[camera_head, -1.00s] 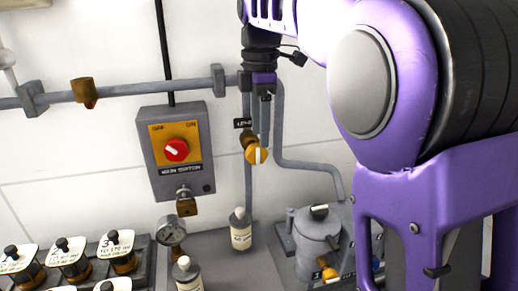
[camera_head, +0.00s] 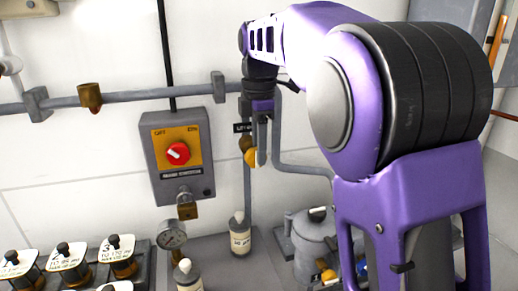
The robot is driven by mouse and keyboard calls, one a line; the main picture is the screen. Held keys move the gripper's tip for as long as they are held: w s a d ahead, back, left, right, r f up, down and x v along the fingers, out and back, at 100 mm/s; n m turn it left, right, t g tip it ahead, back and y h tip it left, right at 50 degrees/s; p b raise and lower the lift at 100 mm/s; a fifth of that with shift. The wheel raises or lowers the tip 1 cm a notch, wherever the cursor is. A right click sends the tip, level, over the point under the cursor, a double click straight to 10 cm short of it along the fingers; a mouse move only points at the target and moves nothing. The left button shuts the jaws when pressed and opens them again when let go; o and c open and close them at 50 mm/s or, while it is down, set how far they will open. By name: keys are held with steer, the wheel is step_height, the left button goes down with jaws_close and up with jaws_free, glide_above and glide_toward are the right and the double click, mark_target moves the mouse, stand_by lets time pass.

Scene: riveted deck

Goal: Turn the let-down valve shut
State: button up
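A small yellow valve knob (camera_head: 251,157) sits on the grey vertical pipe below a dark label (camera_head: 243,128) that I can read only in part; it appears to be the let-down valve. My gripper (camera_head: 262,160) hangs down from my purple arm, its fingers in front of the knob's right side. The fingers hide part of the knob and its pointer mark. I see the fingers nearly edge-on, so their gap, and whether they touch the knob, cannot be told.
A grey switch box (camera_head: 159,186) with a red knob (camera_head: 178,153) is left of the valve, with a padlock (camera_head: 187,209) below. A gauge (camera_head: 172,234), white bottles (camera_head: 240,238), a grey pot (camera_head: 310,232) and numbered jars (camera_head: 70,257) stand below. A horizontal pipe (camera_head: 150,95) crosses the wall.

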jaws_close()
steer(key=shift+d+y, duration=0.1)
steer(key=shift+y, duration=0.2)
steer(key=y, duration=0.1)
steer(key=g+y, duration=0.1)
steer(key=shift+w+d+f+y+p, duration=0.1)
steer(key=shift+d+y+p, duration=0.2)
steer(key=y, duration=0.3)
steer(key=f+g+y+b, duration=0.1)
steer(key=shift+w+d, duration=0.15)
steer(key=shift+d, duration=0.15)
steer(key=g+y+b, duration=0.1)
steer(key=y+b, duration=0.1)
steer(key=y, duration=0.1)
steer(key=f+y+b, duration=0.1)
steer(key=y+b, duration=0.1)
steer(key=b, duration=0.1)
steer(key=g+y+b, duration=0.1)
steer(key=y+b, duration=0.2)
steer(key=shift+f+g+y, duration=0.3)
steer(key=shift+f, duration=0.1)
steer(key=shift+y+b, duration=0.8)
steer(key=shift+b, duration=0.2)
steer(key=shift+r, duration=0.15)
